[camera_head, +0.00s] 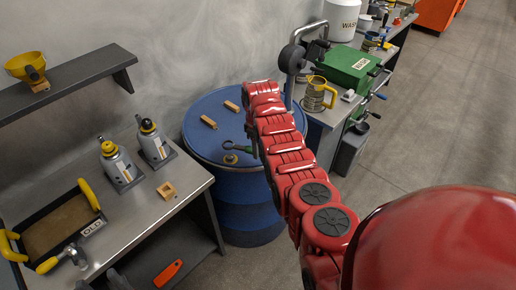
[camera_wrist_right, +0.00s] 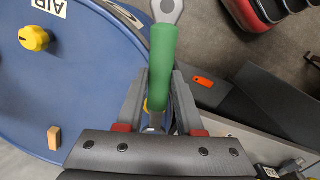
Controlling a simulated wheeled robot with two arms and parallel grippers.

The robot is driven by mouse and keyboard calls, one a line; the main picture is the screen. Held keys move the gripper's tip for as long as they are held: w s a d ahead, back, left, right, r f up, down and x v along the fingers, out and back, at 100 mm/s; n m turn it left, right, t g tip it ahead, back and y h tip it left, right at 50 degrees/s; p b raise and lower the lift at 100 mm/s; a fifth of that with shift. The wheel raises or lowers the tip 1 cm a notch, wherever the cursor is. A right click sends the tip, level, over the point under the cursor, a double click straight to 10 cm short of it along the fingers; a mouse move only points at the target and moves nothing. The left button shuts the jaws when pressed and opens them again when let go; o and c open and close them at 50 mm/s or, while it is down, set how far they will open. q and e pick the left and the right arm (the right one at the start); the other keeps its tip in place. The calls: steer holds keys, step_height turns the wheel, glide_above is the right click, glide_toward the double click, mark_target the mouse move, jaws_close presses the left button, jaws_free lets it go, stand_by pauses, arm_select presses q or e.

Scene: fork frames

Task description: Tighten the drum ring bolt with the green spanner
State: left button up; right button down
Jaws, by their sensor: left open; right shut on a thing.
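My right gripper (camera_wrist_right: 158,88) is shut on the green handle of the spanner (camera_wrist_right: 163,55). The spanner's silver ring end is at the top edge of the right wrist view. A yellow knob (camera_wrist_right: 34,38) stands on the drum lid. Another small yellow part shows behind the spanner handle; I cannot tell whether it is the ring bolt. My left gripper (camera_head: 101,282) shows only as dark fingertips at the bottom edge, apart and empty.
Wooden blocks (camera_head: 208,122) lie on the drum lid. The left bench (camera_head: 150,205) carries two grey bottles (camera_head: 121,167) and a yellow-handled tray (camera_head: 102,222). An orange tool (camera_head: 168,272) lies on its lower shelf. A green box (camera_head: 347,65) stands on the right bench.

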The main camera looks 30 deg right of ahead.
steer(key=shift+s+f+b, duration=0.1)
steer(key=shift+f+b, duration=0.35)
steer(key=shift+f, duration=0.1)
steer(key=shift+f+b, duration=1.35)
steer(key=shift+f, duration=0.7)
steer(key=shift+b, duration=0.3)
steer(key=shift+f+b, duration=0.8)
steer(key=shift+f, duration=0.25)
stand_by(0.3)
steer(key=c, duration=1.2)
jaws_free()
jaws_close()
